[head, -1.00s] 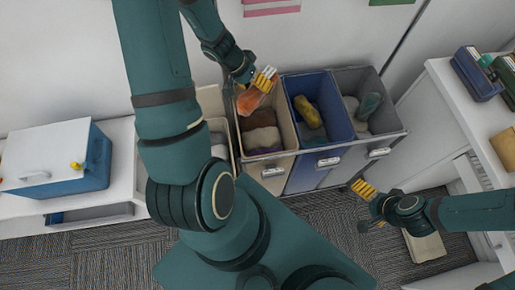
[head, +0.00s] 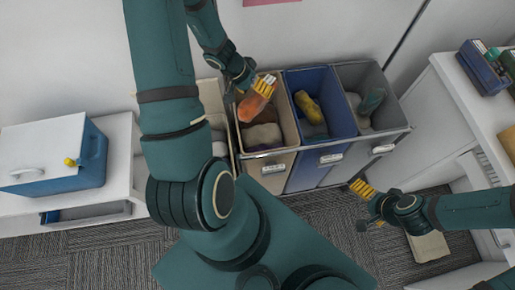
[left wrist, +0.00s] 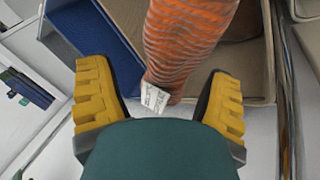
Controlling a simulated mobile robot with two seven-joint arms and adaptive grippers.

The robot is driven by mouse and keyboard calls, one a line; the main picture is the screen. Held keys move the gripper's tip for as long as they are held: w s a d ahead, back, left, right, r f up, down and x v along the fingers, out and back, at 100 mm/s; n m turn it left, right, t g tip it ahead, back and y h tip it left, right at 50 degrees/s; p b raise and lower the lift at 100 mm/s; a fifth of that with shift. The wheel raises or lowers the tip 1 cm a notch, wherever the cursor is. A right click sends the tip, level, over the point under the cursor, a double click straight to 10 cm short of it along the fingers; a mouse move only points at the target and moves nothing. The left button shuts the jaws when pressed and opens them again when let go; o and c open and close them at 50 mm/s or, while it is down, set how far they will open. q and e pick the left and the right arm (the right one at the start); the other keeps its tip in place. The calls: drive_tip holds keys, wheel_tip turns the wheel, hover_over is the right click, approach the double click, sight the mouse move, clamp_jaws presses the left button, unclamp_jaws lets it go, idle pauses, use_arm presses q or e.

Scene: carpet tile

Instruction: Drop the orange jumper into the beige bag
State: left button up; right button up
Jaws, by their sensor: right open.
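The orange jumper (head: 253,107) is a bunched orange cloth over the mouth of the beige bag (head: 276,180). In the left wrist view the jumper (left wrist: 185,45) is ribbed, with a white tag at its near end. My left gripper (head: 264,86) is above the bag. Its fingers (left wrist: 160,97) are spread on either side of the jumper's near end, with a visible gap on the left side. Grey and brown cloths lie inside the beige bag, partly hidden by the jumper. My right gripper (head: 362,193) is open and empty, in front of the grey bag.
A blue bag (head: 318,172) with yellow and grey cloths and a grey bag (head: 392,118) stand right of the beige one. A white counter (head: 462,100) is at the right. A blue box with a white lid (head: 85,160) is at the left.

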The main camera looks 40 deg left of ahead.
use_arm(q)
drive_tip(key=shift+o, duration=0.4)
drive_tip(key=v, duration=1.2)
drive_tip(key=shift+s, duration=0.1)
